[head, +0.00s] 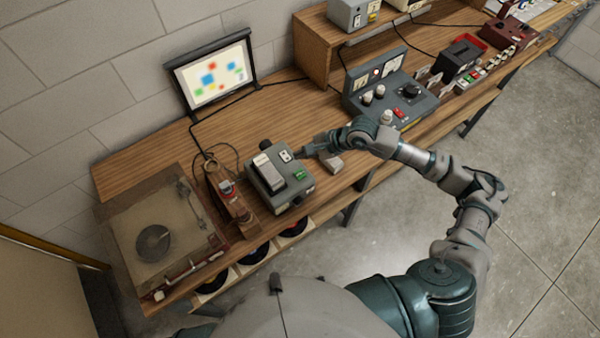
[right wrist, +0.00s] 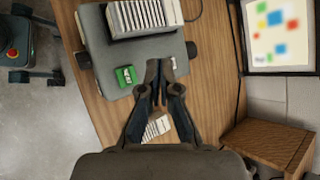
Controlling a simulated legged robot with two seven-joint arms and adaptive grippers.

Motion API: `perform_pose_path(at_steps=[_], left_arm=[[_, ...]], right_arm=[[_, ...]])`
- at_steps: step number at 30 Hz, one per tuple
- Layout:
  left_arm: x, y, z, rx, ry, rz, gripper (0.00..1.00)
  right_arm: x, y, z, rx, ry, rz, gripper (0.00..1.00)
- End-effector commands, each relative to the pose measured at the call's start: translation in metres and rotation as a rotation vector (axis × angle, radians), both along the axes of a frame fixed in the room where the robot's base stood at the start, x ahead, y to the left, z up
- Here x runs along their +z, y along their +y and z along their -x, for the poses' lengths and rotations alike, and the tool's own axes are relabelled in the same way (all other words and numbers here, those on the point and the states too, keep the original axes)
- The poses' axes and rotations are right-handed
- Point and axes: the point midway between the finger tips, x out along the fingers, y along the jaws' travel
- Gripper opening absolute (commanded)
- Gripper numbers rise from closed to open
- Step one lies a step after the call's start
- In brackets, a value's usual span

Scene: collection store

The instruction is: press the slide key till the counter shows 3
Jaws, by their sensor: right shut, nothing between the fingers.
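The grey slide projector (head: 268,192) stands on the wooden bench, with a pale slide tray (head: 267,170) on top. A green key (head: 300,176) is on its top near the right end; it also shows in the right wrist view (right wrist: 126,75). A small white plate with dark marks (head: 286,156) sits behind the key; it may be the counter, but I cannot read a number. My right gripper (head: 304,153) is shut and empty, its tips at the projector's right edge. In the right wrist view the tips (right wrist: 161,64) are beside the key, apart from it in the picture.
A small pale box (head: 332,162) lies right of the projector. A screen (head: 212,75) with coloured squares stands behind. A record player (head: 155,220) is at the left, a grey control panel (head: 385,105) at the right. Bare bench lies behind the projector.

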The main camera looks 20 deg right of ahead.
Motion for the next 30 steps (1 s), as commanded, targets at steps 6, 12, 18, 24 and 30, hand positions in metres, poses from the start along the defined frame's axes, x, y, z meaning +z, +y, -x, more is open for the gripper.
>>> perform_pose_path(at_steps=[6,12,18,24,30], left_arm=[[-0.007,0.0,0.0,0.0,0.0,0.0,0.0],[-0.016,0.0,0.001,0.0,0.001,0.001,0.0],[-0.039,0.0,0.002,0.0,0.003,0.0,0.0],[-0.045,-0.001,0.002,0.0,0.004,0.001,0.0],[-0.044,-0.001,0.002,0.0,0.003,0.0,0.0]], right_arm=[[-0.022,0.0,0.001,-0.001,0.003,0.0,0.0],[-0.051,0.0,0.0,-0.002,0.003,-0.001,0.0],[-0.08,0.0,0.0,0.0,0.002,-0.001,0.0],[-0.085,0.0,0.0,0.0,0.001,-0.001,0.0],[-0.084,0.0,0.0,0.0,0.001,-0.001,0.0]])
